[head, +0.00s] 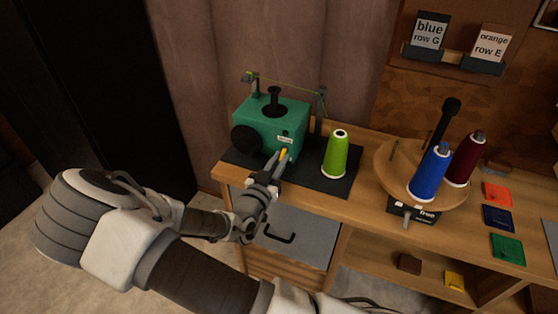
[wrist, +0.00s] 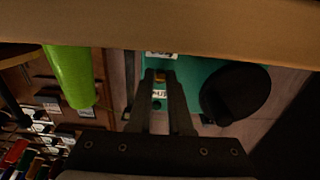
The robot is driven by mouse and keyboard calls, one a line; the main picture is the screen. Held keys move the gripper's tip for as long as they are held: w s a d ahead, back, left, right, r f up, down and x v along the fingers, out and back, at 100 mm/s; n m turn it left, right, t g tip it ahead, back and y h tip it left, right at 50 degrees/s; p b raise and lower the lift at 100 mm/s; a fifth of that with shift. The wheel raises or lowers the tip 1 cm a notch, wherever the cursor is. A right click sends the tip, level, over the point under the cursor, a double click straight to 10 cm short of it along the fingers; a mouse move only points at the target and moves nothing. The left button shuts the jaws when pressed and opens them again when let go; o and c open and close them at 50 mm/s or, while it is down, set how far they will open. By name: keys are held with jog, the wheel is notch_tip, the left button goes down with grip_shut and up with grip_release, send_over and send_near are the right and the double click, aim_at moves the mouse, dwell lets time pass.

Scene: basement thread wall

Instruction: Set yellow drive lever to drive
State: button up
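A green winding machine (head: 270,125) with a black knob on top and a black round wheel at its left stands on a dark mat on the bench. Its yellow lever (head: 284,154) sticks out at the front, below a small white label (head: 285,138). My gripper (head: 276,172) reaches up to the lever from the front. In the wrist view the fingers of my gripper (wrist: 160,76) stand a little apart, with a yellow-orange bit of the lever (wrist: 160,79) between their tips. I cannot tell whether they touch it. The label text is too small to read.
A green thread cone (head: 337,154) stands close right of the machine. A round wooden turntable (head: 390,165) with blue and dark red cones is farther right, above a box marked "free". A grey drawer (head: 300,235) is below the bench top (head: 365,188).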

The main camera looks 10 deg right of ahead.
aim_at(283, 151)
grip_shut()
jog(key=shift+r, duration=0.1)
jog(key=r+g+y+p, duration=0.1)
jog(key=p, duration=0.3)
jog(key=shift+r+g, duration=0.2)
jog(key=shift+g, duration=0.1)
jog(key=r+g+y+p, duration=0.1)
jog(key=g+p, duration=0.1)
jog(key=p, duration=0.2)
jog(key=shift+r+y, duration=0.1)
jog(key=shift+y, duration=0.3)
jog(key=g+p, duration=0.1)
jog(key=p, duration=0.1)
jog(key=r+g+y+p, duration=0.1)
jog(key=p, duration=0.1)
jog(key=shift+w+d+g+y+p, duration=0.1)
jog(key=shift+w+g+y+p, duration=0.05)
jog(key=shift+g+y+p, duration=0.15)
jog(key=g+y+p, duration=0.1)
jog(key=g+p, duration=0.1)
jog(key=shift+w+p, duration=0.15)
jog(key=shift+p, duration=0.25)
jog(key=shift+y, duration=0.3)
jog(key=o, duration=0.5)
grip_release()
jog(key=shift+d, duration=0.1)
